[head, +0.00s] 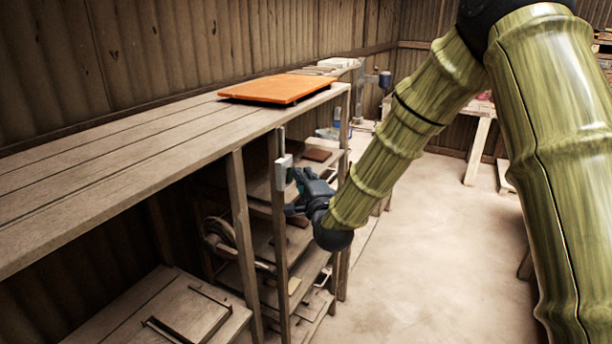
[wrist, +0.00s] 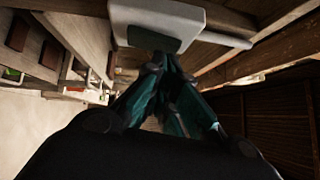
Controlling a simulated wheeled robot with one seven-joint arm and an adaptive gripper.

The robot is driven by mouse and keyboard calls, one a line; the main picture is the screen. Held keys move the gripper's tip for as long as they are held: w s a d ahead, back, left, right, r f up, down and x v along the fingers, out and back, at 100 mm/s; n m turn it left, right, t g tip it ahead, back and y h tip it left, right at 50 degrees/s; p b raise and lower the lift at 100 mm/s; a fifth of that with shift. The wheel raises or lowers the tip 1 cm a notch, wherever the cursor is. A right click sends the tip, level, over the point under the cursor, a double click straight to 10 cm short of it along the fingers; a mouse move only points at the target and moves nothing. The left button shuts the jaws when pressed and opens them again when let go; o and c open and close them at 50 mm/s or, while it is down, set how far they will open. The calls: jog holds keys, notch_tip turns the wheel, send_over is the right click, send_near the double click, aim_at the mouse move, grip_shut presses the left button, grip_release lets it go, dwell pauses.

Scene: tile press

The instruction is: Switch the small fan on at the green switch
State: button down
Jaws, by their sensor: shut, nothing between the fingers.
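A small pale switch box (head: 283,172) is fixed to the upright post of the shelving in the head view. In the wrist view the box (wrist: 127,14) fills the top middle, and a dark green switch face (wrist: 155,39) shows on it. My gripper (head: 295,186) is teal and black, and sits just right of the box. In the wrist view its fingers (wrist: 162,62) are closed together and empty, with their tips right at the green face. I cannot tell whether they touch it. I cannot make out the small fan for sure in either view.
A long wooden bench (head: 130,140) runs along the wall on the left, with an orange board (head: 278,88) on top. Shelves with boards and a round coil-like item (head: 222,240) are below. The floor (head: 440,240) to the right is clear.

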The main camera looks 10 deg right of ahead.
jog(key=shift+b, duration=0.35)
jog(key=shift+w+a+r, duration=0.15)
jog(key=shift+r, duration=0.05)
jog(key=s+d+r+b, duration=0.1)
jog(key=s+d+b, duration=0.1)
jog(key=s, duration=0.4)
jog(key=s+d+b, duration=0.2)
jog(key=s+b, duration=0.2)
jog(key=s, duration=0.2)
jog(key=shift+d+r, duration=0.35)
jog(key=shift+d, duration=0.05)
